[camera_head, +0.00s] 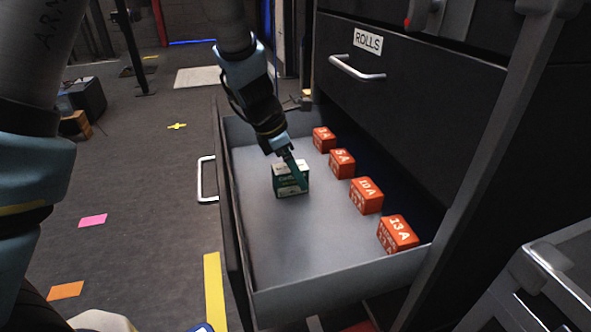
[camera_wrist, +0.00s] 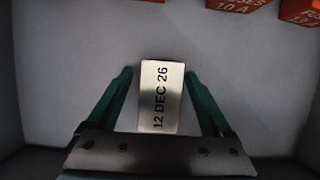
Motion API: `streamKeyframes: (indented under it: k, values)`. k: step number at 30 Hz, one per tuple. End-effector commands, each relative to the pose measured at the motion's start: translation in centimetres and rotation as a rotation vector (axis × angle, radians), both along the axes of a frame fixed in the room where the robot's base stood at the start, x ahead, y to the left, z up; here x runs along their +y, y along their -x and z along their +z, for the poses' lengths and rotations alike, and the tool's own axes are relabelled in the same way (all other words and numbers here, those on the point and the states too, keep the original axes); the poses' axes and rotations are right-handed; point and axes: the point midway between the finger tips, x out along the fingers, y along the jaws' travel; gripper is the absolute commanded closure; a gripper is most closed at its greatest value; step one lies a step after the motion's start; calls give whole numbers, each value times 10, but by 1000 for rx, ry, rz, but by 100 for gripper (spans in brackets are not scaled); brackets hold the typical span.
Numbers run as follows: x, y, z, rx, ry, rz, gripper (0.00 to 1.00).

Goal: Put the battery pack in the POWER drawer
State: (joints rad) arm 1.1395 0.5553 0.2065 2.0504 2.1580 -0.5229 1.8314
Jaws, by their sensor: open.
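The battery pack (camera_head: 290,180) is a small dark green box with a pale top, standing inside an open drawer (camera_head: 300,225). In the wrist view its pale top (camera_wrist: 160,98) reads "12 DEC 26". My gripper (camera_head: 292,165) is at the pack from above. Its two green fingers (camera_wrist: 160,95) are open, one on each side of the pack, with gaps visible between fingers and box. The open drawer's label is not visible, so I cannot tell whether it is the POWER drawer.
Several orange boxes with amp markings, such as one marked 10 A (camera_head: 366,195), stand in a row along the drawer's right side. A shut drawer labelled ROLLS (camera_head: 367,41) is above. The drawer floor left of the row is mostly clear.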

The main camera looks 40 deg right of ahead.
Motion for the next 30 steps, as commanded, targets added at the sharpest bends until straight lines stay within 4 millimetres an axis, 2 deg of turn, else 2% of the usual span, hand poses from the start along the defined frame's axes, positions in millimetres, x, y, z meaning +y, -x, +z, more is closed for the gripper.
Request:
streamKeyframes:
  k: [4, 8, 21, 25, 30]
  values:
    - [0, 0, 3, -1, 0, 0, 15]
    - [0, 0, 19, 0, 2, 0, 15]
    - [33, -13, 102, -1, 3, 2, 15]
    - [39, -15, 116, 0, 1, -1, 15]
    - [43, -17, 123, 0, 0, 1, 15]
